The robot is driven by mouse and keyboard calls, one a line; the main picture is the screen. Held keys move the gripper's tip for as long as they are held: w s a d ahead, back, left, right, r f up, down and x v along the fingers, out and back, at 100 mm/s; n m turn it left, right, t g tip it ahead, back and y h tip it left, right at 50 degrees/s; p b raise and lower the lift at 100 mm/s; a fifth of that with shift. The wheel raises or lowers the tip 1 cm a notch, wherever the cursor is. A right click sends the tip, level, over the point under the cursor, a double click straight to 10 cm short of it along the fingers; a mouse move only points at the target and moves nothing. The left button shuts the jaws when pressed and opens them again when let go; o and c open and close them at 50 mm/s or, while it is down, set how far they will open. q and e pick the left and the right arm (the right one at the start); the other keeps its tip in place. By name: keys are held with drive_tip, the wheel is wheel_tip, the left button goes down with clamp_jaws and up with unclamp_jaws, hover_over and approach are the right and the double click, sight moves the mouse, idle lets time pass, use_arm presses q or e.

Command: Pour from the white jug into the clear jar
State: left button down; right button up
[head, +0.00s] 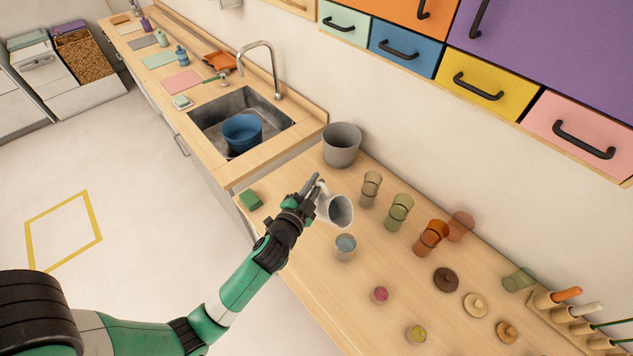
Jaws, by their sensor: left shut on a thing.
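My left gripper (312,193) is shut on the white jug (326,201) above the wooden counter. The jug is tilted, with its open mouth facing the lower right of the picture and its inside looking grey. A clear jar (345,250) stands upright on the counter just below the jug's mouth in the picture, with something pale blue in its upper part. I cannot tell whether the jug's rim is directly over the jar, and no stream shows between them. My right gripper is out of view.
A grey bucket (341,147) stands behind the jug. Greyish (370,190), green (398,212) and orange (430,237) glasses stand to the right. Small lids (475,305) and balls (380,294) lie nearer.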

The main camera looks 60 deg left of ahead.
use_arm(q)
drive_tip(key=shift+a+n+h+p, duration=0.3)
drive_tip(key=shift+n+p, duration=0.3)
drive_tip(key=shift+p, duration=0.4)
drive_tip(key=shift+s+a+f+n+p, duration=0.1)
drive_tip(key=shift+f+n+p, duration=0.2)
drive_tip(key=shift+n+p, duration=0.15)
drive_tip(key=shift+f+n+g+h+p, duration=0.3)
drive_tip(key=shift+n+h+p, duration=0.3)
drive_tip(key=shift+p, duration=0.45)
drive_tip(key=shift+a+f+n+p, duration=0.1)
drive_tip(key=shift+f+n+p, duration=0.2)
drive_tip(key=shift+f, duration=0.1)
drive_tip(key=shift+a+f+n+h+p, duration=0.2)
drive_tip(key=shift+a+n+h+p, duration=0.25)
drive_tip(key=shift+p, duration=0.45)
drive_tip(key=shift+s+a+f+n+h, duration=0.1)
drive_tip(key=shift+a+f+n+h, duration=0.1)
drive_tip(key=shift+f, duration=0.2)
drive_tip(key=shift+s+a+f+n+h, duration=0.1)
drive_tip(key=shift+f+n+h, duration=0.1)
drive_tip(key=shift+f, duration=0.2)
drive_tip(key=shift+f, duration=0.1)
